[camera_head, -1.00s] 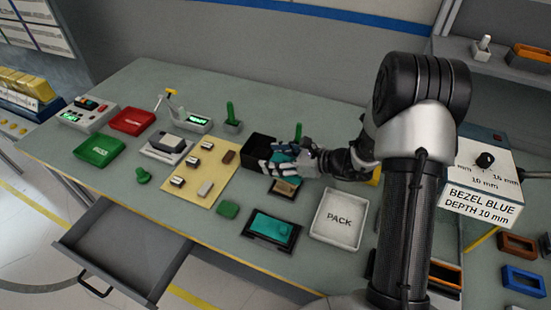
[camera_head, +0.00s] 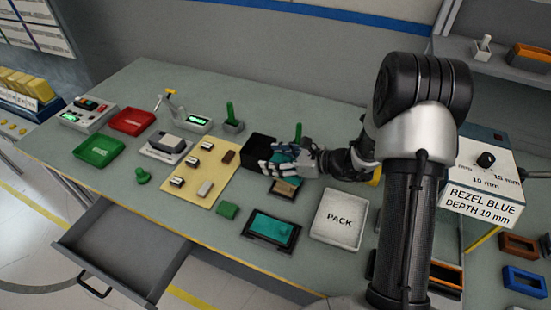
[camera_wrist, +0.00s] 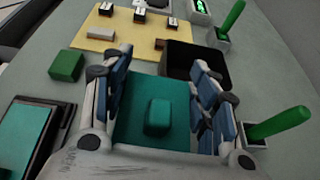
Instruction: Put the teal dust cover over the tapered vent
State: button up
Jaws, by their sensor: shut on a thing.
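The teal dust cover (camera_wrist: 140,131) is a flat teal piece with a raised rounded knob, held between my gripper's fingers. My gripper (camera_wrist: 161,108) is shut on it in the wrist view, with a blue-padded finger at each side. In the head view my gripper (camera_head: 283,164) hangs over the bench just right of the black open box, and only a little teal shows among the fingers. I cannot make out the tapered vent; the gripper and cover hide what lies directly below them.
A black box (camera_head: 258,142) stands close to the gripper. A dark-framed tan piece (camera_head: 287,187) lies just in front. A dark tray with a teal panel (camera_head: 270,229), a white PACK tray (camera_head: 339,220), a green block (camera_head: 228,210) and upright green handles (camera_wrist: 279,123) are nearby.

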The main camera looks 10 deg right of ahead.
jog(key=shift+f+b, duration=0.95)
jog(key=shift+f, duration=0.3)
jog(key=o, duration=1.1)
jog(key=shift+r, duration=0.1)
jog(key=v, duration=1.2)
